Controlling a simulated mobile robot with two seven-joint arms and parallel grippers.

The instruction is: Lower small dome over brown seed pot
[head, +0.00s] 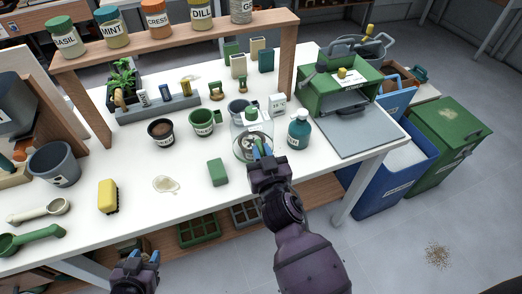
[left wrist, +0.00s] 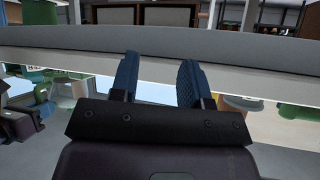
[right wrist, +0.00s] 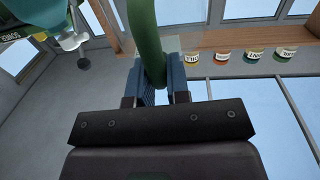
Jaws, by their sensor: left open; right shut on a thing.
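A small clear dome (head: 239,129) stands over the right-middle of the white table, partly hidden by my right gripper. My right gripper (head: 260,151) is at its near side. In the right wrist view the fingers (right wrist: 162,92) are shut on a green curved handle (right wrist: 146,35). I cannot tell whether the dome touches the table. A dark brownish pot with soil (head: 161,132), likely the brown seed pot, stands upright and uncovered to the left. My left gripper (head: 146,258) is open and empty, low by the table's front edge; its fingers also show in the left wrist view (left wrist: 158,82).
A green pot (head: 203,123) stands between the brown pot and the dome. A green block (head: 217,172), a pale spill (head: 166,184) and a yellow sponge (head: 108,196) lie in front. A teal bottle (head: 299,131) stands right of the dome. A wooden shelf (head: 180,41) spans the back.

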